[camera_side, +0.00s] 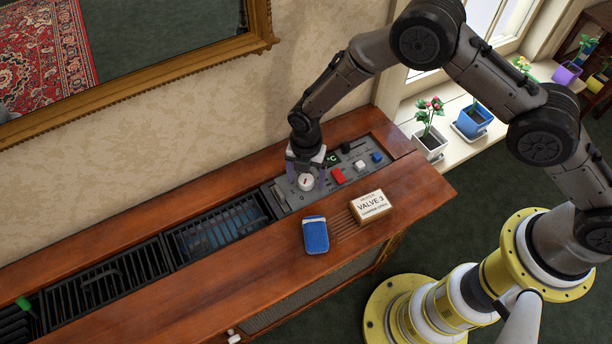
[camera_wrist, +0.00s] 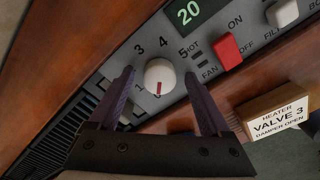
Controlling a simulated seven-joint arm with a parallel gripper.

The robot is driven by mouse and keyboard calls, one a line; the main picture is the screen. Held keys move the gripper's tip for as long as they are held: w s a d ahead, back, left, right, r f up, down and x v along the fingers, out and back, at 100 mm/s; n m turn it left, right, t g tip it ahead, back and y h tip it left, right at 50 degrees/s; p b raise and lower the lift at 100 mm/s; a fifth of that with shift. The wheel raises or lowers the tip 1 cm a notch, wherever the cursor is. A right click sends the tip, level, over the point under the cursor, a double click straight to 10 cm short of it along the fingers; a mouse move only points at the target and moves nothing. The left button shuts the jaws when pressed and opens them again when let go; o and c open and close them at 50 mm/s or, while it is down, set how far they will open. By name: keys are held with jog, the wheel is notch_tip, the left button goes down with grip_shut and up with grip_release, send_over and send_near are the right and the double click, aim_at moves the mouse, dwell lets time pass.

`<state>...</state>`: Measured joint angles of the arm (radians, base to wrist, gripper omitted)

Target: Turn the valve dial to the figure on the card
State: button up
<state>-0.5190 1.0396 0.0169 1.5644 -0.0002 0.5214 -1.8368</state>
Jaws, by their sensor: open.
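The valve dial (camera_wrist: 160,75) is a round white knob on the grey control panel, with a red mark pointing down in the wrist view, away from the 3, 4 and 5 printed above it. A figure below the mark is too unclear to read. The dial also shows in the side view (camera_side: 306,183). The card (camera_side: 371,206) reads "VALVE 3" and "DAMPER OPEN"; it also shows in the wrist view (camera_wrist: 276,119). My gripper (camera_wrist: 159,72) is open, with one finger on each side of the dial. I cannot tell whether they touch it.
A red switch (camera_wrist: 228,50) and a white switch (camera_wrist: 283,13) are right of the dial. A green display (camera_wrist: 192,11) reads 20. A blue sponge-like block (camera_side: 315,235) lies on the wooden cabinet top (camera_side: 270,262). Black grilles (camera_side: 213,234) run left of the panel.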

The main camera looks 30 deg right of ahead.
grip_shut()
dwell(0.5)
